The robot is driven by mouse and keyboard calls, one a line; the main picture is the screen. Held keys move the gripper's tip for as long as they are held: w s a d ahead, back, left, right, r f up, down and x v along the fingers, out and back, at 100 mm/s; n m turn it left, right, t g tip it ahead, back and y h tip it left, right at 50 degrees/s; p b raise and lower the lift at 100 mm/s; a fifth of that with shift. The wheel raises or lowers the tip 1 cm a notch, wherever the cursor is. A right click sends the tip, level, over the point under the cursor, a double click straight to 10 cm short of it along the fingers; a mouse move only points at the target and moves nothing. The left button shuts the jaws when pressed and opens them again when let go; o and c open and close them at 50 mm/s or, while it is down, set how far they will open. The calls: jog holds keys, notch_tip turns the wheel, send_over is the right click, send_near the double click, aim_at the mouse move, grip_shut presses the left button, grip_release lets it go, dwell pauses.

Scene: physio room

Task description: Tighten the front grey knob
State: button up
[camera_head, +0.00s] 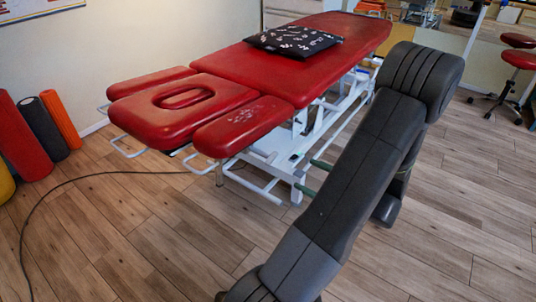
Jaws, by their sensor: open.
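The red treatment table (255,75) with its white metal frame stands at the centre, its padded face-hole end towards me. I cannot make out a grey knob on it; the frame under the near end is partly shadowed. My dark grey arm rises from the bottom and bends at the upper right. My gripper (308,178) is mostly hidden behind the arm; two parallel green bars that look like its fingers stick out to the left, apart, with nothing seen between them. They are close to the table's lower white frame; I cannot tell whether they touch it.
A black patterned cushion (293,40) lies on the table. Red, black and orange rolls (60,117) stand against the left wall. A dark cable (60,190) runs over the wooden floor. Red stools (519,58) stand at the right. The floor at front left is otherwise clear.

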aim_at(274, 159)
jog(key=b+x, duration=0.2)
jog(key=x, duration=1.1)
jog(key=shift+w+a, duration=0.1)
jog(key=shift+a, duration=0.15)
jog(key=shift+c, duration=0.4)
jog(key=c, duration=0.9)
jog(key=m+p, duration=0.1)
jog(key=p, duration=0.1)
jog(key=shift+r+m+p, duration=0.35)
jog(key=shift+m+p, duration=0.05)
jog(key=m+p, duration=0.2)
jog(key=shift+f+p, duration=0.1)
jog(key=shift+p, duration=0.2)
jog(key=shift+f+m, duration=0.2)
jog(key=shift+m, duration=0.4)
jog(key=o, duration=1)
